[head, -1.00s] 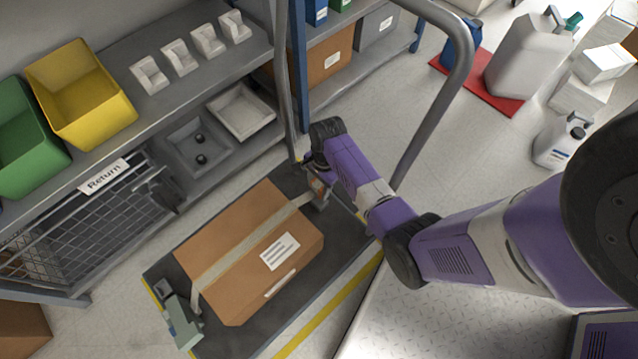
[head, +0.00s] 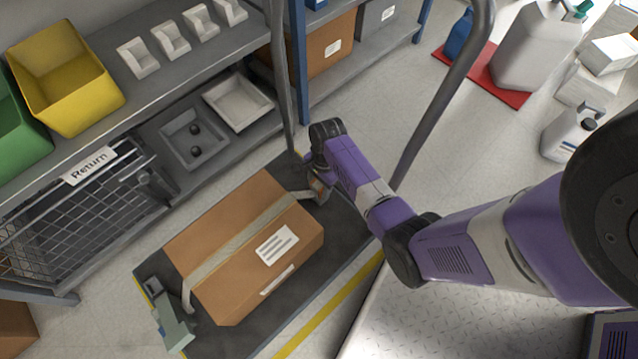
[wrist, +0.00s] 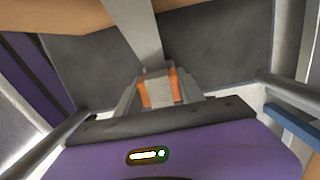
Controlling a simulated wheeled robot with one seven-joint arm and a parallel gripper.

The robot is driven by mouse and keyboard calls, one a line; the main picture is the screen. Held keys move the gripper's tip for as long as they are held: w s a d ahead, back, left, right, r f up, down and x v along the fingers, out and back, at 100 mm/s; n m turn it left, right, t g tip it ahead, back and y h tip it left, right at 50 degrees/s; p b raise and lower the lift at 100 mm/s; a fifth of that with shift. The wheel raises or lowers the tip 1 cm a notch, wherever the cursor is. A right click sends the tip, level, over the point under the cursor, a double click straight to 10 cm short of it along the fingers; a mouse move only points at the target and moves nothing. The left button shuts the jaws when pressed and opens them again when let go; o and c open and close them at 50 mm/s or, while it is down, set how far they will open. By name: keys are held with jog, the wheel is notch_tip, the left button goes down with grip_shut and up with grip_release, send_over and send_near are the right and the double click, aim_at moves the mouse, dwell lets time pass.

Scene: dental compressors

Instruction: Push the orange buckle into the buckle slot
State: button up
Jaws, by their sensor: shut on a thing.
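The orange buckle (head: 319,187) is at the end of the pale strap (head: 240,240) that crosses the cardboard box (head: 215,225). My gripper (head: 316,184) is shut on the buckle beside the box's far right end, low over the dark platform. In the wrist view my gripper (wrist: 160,92) shows grey fingers around the buckle, whose orange (wrist: 174,86) shows on two sides with the strap leading away from it. A grey-green fitting (head: 172,318) stands at the platform's left end, where the strap comes down. I cannot make out the buckle slot; the gripper may hide it.
The dark platform (head: 335,222) has a bent grey handle rail (head: 462,85) arching near my arm. A grey shelf (head: 75,150) with a yellow bin (head: 65,80) and white holders stands at the left. Jugs and a red mat (head: 500,85) lie at the upper right.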

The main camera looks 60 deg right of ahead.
jog(key=shift+f, duration=0.1)
jog(key=o, duration=1.5)
jog(key=shift+o, duration=0.2)
jog(key=r+p, duration=0.1)
jog(key=r, duration=0.1)
jog(key=r+p, duration=0.2)
jog(key=r, duration=0.1)
jog(key=d+r+p, duration=0.1)
jog(key=r, duration=0.1)
jog(key=shift+s+r, duration=0.15)
jog(key=shift+r, duration=0.25)
